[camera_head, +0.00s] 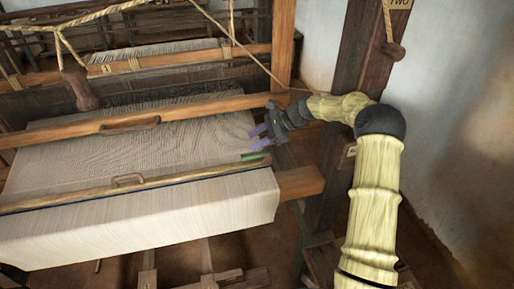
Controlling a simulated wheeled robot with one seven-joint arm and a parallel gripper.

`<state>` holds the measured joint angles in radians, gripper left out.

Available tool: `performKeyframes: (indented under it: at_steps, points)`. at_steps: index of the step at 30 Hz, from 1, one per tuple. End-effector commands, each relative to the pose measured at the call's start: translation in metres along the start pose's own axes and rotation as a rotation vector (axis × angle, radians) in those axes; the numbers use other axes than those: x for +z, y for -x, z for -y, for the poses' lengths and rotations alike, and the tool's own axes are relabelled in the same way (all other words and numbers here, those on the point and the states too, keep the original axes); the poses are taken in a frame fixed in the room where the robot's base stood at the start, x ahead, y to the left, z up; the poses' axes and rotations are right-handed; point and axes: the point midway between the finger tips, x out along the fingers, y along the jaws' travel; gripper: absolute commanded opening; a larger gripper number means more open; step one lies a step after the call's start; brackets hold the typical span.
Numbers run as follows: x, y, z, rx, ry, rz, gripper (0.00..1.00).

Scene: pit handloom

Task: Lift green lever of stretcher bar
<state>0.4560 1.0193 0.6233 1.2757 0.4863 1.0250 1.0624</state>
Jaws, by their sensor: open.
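The stretcher bar (110,192) is a wooden bar lying across the cream cloth near its front fold. The green lever (255,156) is a small green piece at the right end of the bar, by the cloth's right edge. It appears to lie flat along the bar. My gripper (259,137) is open, its two purple-tipped fingers pointing left over the cloth's right edge. It is just behind the green lever in the picture and looks empty. I cannot tell its exact height above the lever.
A wooden beam with a handle slot (130,124) crosses the loom behind the gripper. A dark upright post (343,110) stands right of the cloth, close to my arm. A wooden toggle (82,88) hangs from a rope at left. The white wall (445,120) is at right.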

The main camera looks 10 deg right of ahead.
Motion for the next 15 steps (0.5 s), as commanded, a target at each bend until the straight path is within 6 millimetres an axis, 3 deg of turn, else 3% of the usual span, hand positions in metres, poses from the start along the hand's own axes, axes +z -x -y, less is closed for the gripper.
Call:
performKeyframes:
  at_steps: [9, 15]
  points:
    - [0.041, 0.032, 0.01, -0.003, 0.002, -0.002, 0.4]
    - [0.05, 0.038, 0.011, -0.002, -0.001, -0.001, 0.4]
